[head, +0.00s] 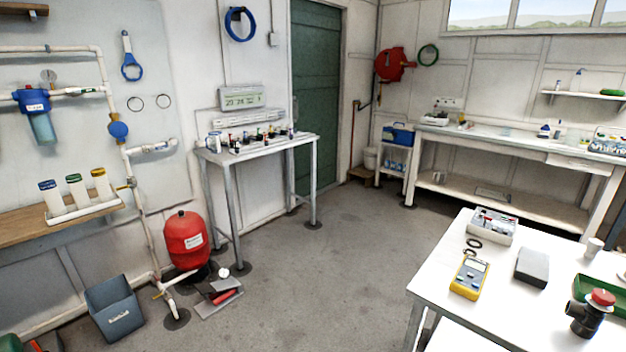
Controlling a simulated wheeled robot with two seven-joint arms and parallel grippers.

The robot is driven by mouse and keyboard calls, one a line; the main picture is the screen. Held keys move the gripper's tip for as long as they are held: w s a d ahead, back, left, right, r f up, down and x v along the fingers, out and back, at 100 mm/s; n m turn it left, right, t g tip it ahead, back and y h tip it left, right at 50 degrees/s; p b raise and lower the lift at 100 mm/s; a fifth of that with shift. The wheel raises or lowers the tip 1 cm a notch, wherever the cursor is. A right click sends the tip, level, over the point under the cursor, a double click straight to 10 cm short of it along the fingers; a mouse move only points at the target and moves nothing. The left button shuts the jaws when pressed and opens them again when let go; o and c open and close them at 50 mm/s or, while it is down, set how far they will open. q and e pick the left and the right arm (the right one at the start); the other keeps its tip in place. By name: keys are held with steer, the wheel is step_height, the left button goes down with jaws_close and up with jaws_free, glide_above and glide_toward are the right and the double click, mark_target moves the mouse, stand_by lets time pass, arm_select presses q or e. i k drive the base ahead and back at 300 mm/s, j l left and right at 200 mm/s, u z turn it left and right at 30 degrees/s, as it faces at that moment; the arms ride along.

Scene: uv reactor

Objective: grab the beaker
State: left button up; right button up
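I cannot tell for sure which thing is the beaker. A small pale cup-shaped vessel (593,247) stands upright on the white table at the lower right. Another small vessel, whitish with blue (214,142), stands at the left end of the narrow bench (245,152) against the wall. Both are too small to make out any markings. Neither of my grippers is in the head view, and no arm is near these vessels.
A red tank (186,240) and grey bin (114,308) stand left. The middle floor (330,260) is clear.

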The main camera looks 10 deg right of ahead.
mark_target(507, 130)
steer(key=i+j+u, duration=0.15)
steer(key=i+u, duration=0.15)
steer(key=i, duration=0.35)
steer(key=i+u, duration=0.25)
steer(key=i, duration=0.4)
steer(key=i+l+z, duration=0.15)
steer(key=i+z, duration=1)
steer(key=i+j+z, duration=0.25)
steer(key=i+z, duration=0.15)
steer(key=i+l+z, duration=0.25)
steer(key=i, duration=0.3)
steer(key=i+z, duration=0.25)
steer(key=i, duration=0.35)
steer(key=i+z, duration=0.2)
steer(key=i, duration=0.35)
steer(key=i+j+z, duration=0.25)
steer(key=i, duration=0.35)
steer(key=i+j+z, duration=0.25)
steer(key=i, duration=0.3)
steer(key=i+l+z, duration=0.25)
steer(key=i+z, duration=0.15)
steer(key=i, duration=0.45)
steer(key=i+z, duration=0.35)
steer(key=i, duration=0.45)
